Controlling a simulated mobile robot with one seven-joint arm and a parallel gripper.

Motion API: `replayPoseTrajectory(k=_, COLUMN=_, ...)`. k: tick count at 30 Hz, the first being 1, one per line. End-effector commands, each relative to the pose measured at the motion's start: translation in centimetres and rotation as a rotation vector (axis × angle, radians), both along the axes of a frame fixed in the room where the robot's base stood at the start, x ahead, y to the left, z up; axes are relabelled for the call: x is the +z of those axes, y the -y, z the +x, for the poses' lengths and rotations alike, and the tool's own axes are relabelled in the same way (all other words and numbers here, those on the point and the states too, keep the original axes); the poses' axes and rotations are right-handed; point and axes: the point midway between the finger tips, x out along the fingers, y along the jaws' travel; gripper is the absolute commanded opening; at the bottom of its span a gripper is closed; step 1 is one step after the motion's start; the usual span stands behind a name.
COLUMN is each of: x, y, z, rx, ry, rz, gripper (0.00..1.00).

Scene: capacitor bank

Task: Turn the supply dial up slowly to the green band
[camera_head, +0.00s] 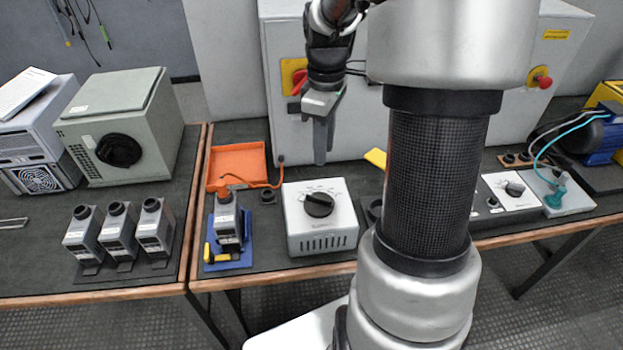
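A light grey supply box (321,237) with a vented front stands on the table in the middle of the view. A round black dial (319,204) sits on its top, with small marks around it. No green band can be made out at this size. My gripper (322,158) hangs fingers-down above and behind the box, apart from the dial. Its fingers overlap in this view, so their gap cannot be judged. No object shows between them.
A blue stand with a grey capacitor (228,219) is left of the box, with an orange tray (237,164) and orange cable behind. Several grey units stand farther left. A tall grey cabinet (285,110) is behind. Another white box with a black knob (515,189) is at right.

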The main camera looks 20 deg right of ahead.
Motion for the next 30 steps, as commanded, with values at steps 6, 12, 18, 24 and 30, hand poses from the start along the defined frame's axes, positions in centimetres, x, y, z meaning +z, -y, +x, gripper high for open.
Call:
replayPoseTrajectory(k=6, x=-5.0, y=-0.1, z=-0.1, rx=-0.001, ry=-0.005, rz=0.002, gripper=0.29)
replayPoseTrajectory(k=12, x=-9.5, y=-0.1, z=-0.2, rx=-0.001, ry=-0.006, rz=0.002, gripper=0.29)
replayPoseTrajectory(k=18, x=-13.1, y=-0.1, z=-0.1, rx=-0.003, ry=-0.003, rz=0.001, gripper=0.29)
replayPoseTrajectory(k=24, x=-14.9, y=0.0, z=-0.1, rx=-0.002, ry=-0.001, rz=0.0, gripper=0.29)
replayPoseTrajectory(k=30, x=-15.3, y=0.0, z=0.0, rx=-0.002, ry=0.001, rz=-0.001, gripper=0.29)
